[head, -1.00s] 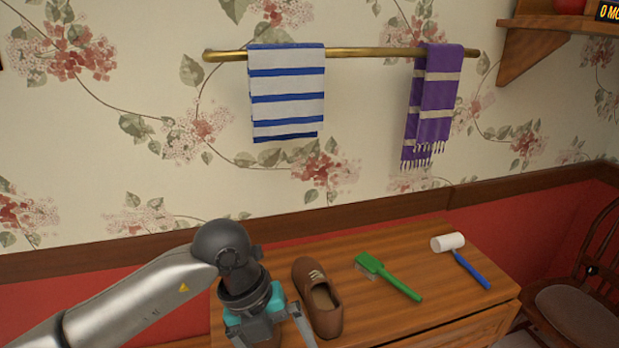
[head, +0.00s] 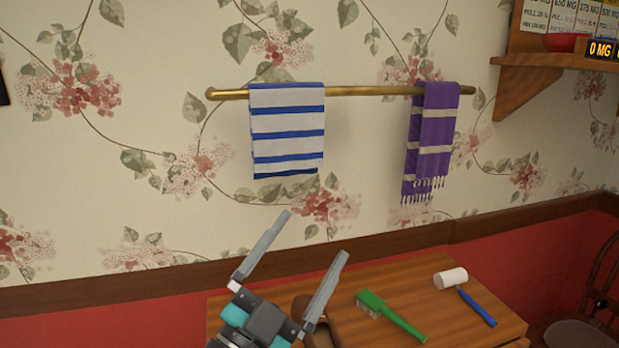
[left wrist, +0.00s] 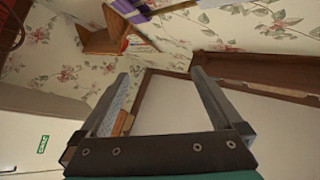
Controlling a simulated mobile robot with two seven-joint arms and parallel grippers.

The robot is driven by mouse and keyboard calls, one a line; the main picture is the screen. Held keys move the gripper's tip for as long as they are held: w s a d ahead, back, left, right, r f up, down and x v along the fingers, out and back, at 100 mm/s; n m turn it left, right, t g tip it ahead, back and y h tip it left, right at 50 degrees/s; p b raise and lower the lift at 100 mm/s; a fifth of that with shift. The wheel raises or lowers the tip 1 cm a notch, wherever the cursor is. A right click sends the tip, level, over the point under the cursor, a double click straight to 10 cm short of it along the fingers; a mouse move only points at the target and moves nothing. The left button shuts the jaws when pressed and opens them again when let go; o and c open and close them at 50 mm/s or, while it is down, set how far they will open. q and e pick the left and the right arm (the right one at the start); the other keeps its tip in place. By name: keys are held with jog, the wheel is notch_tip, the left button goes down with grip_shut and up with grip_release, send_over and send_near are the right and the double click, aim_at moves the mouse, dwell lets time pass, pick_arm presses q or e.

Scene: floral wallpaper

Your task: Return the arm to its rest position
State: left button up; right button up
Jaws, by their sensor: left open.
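My left gripper (head: 293,258) is raised at the lower middle of the head view. Its two fingers are spread apart, pointing up and to the right, with nothing between them. In the left wrist view the open fingers (left wrist: 160,97) also show empty, with the wall and a shelf beyond. The gripper is in front of a brown shoe (head: 318,325) on the wooden table and hides part of it. My right gripper does not show.
On the wooden table (head: 430,280) lie a green brush (head: 388,314) and a white-headed mallet (head: 452,278) with a blue handle. A striped towel (head: 287,130) and a purple towel (head: 433,135) hang on a brass rail (head: 365,91). A shelf (head: 530,75) and chair (head: 597,310) are at right.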

pick_arm(q)
jog(key=s+a+f+n+g+y, duration=0.1)
jog(key=a+f+n+g+y, duration=0.1)
jog(key=a+f+n+y, duration=0.6)
jog(key=a+f+n+g+y, duration=0.35)
jog(key=a+f+y, duration=0.25)
jog(key=f, duration=0.4)
jog(key=s+a+f+n+g, duration=0.1)
jog(key=s+f+g, duration=0.4)
jog(key=s+f, duration=0.3)
jog(key=s+a+f+g, duration=0.1)
jog(key=s+f+g, duration=0.45)
jog(key=s, duration=0.55)
notch_tip(320, 180, down, 23)
jog(key=s+g, duration=0.1)
jog(key=s, duration=0.1)
jog(key=s+a+f+g, duration=0.1)
jog(key=s+a+f, duration=0.1)
jog(key=s+f, duration=1.1)
jog(key=shift+s+f, duration=0.4)
jog(key=shift+s, duration=0.75)
